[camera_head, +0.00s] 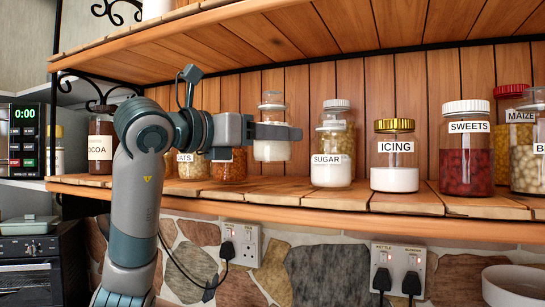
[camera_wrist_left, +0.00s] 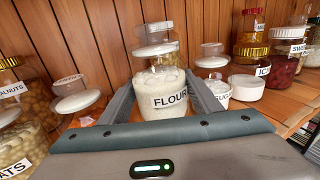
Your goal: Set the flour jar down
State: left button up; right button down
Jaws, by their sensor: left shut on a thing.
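The flour jar (camera_head: 271,150) is clear glass with white contents; its FLOUR label shows in the left wrist view (camera_wrist_left: 170,99). My left gripper (camera_head: 284,132) is shut on it, with one finger on each side of the jar in the left wrist view (camera_wrist_left: 160,84). The jar is upright. In the head view its base appears a little above the wooden shelf (camera_head: 290,195), between the orange-filled jar and the sugar jar (camera_head: 328,168). My right gripper is not in view.
The icing jar (camera_head: 395,160), sweets jar (camera_head: 466,150) and maize jar (camera_head: 505,120) stand to the right. The cocoa jar (camera_head: 101,145) and oats jar (camera_head: 190,168) stand left. An upper shelf (camera_head: 300,30) hangs overhead. Bare shelf shows beneath the flour jar.

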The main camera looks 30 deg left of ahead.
aim_at(272, 157)
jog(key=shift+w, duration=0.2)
